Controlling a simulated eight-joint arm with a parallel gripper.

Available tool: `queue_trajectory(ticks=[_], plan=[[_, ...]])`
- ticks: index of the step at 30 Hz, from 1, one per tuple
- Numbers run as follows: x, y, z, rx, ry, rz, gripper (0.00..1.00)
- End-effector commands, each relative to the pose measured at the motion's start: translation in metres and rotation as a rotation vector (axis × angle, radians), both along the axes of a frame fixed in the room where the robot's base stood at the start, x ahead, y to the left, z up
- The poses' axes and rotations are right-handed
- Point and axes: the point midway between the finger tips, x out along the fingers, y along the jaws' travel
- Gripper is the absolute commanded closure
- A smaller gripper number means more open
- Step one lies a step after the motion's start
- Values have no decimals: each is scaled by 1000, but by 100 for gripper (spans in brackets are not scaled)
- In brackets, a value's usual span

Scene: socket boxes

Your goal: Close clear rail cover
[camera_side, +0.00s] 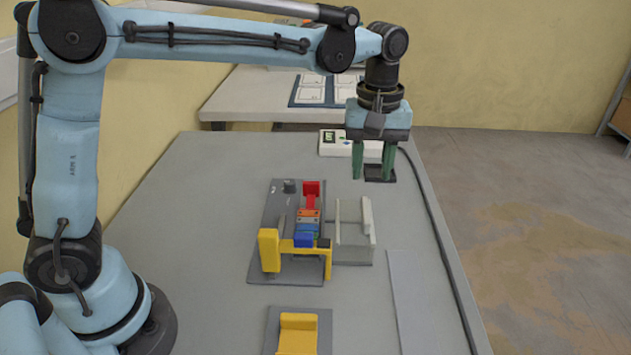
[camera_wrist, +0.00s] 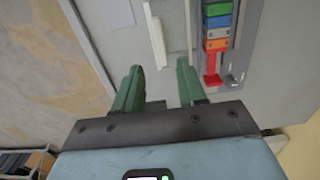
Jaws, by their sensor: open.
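The rail cover (camera_side: 352,246) is a pale grey, see-through-looking piece with raised edges. It lies folded out flat to the right of the socket fixture (camera_side: 271,215), apart from the blocks. In the wrist view its pale upright edge (camera_wrist: 156,42) shows at top centre. The fixture's rail holds a row of coloured blocks (camera_side: 308,225), with a red lever (camera_side: 311,190) at the far end and a yellow bracket (camera_side: 270,249) at the near end. My gripper (camera_side: 373,174) is open and empty, pointing down, above and beyond the cover. Its green fingers also show in the wrist view (camera_wrist: 160,76).
A white device (camera_side: 334,144) with a small display stands at the back of the grey table. A small dark square (camera_side: 380,173) shows by my fingertips. A yellow block on a grey plate (camera_side: 298,333) is at the front. A cable runs along the right edge.

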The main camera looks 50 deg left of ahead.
Motion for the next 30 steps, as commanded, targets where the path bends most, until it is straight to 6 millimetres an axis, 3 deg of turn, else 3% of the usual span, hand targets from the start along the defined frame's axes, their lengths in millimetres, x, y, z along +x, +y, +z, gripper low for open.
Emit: queue_trajectory(ticks=[9,15,28,30], plan=[[0,0,-55,-1,-1,-1,60],[0,0,-78,0,-1,-1,60],[0,0,-87,0,-1,-1,60],[0,0,-87,0,-1,-1,69]])
